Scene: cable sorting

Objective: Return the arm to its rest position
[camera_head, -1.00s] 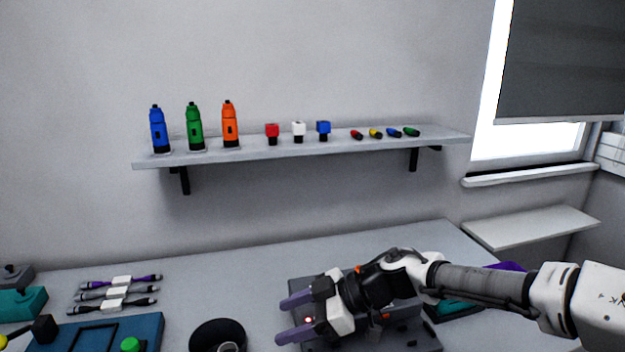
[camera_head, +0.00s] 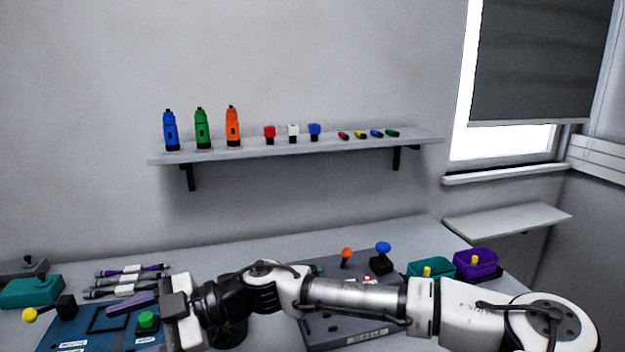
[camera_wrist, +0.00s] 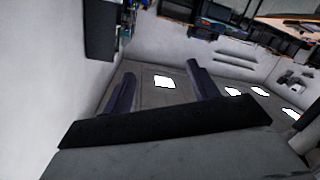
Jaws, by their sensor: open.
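My gripper (camera_head: 142,318) is at the lower left in the head view, with its two purple-grey fingers apart and nothing between them. My arm stretches from the lower right across the front of the table (camera_head: 237,254) to that spot. The fingers are over or in front of the blue board (camera_head: 70,341); their height above it is hard to tell. In the wrist view my gripper (camera_wrist: 160,88) shows two spread fingers against a tilted view of the room.
A grey panel (camera_head: 325,266) with orange and blue knobs lies behind my arm. The wall shelf (camera_head: 290,149) holds bottles and small parts.

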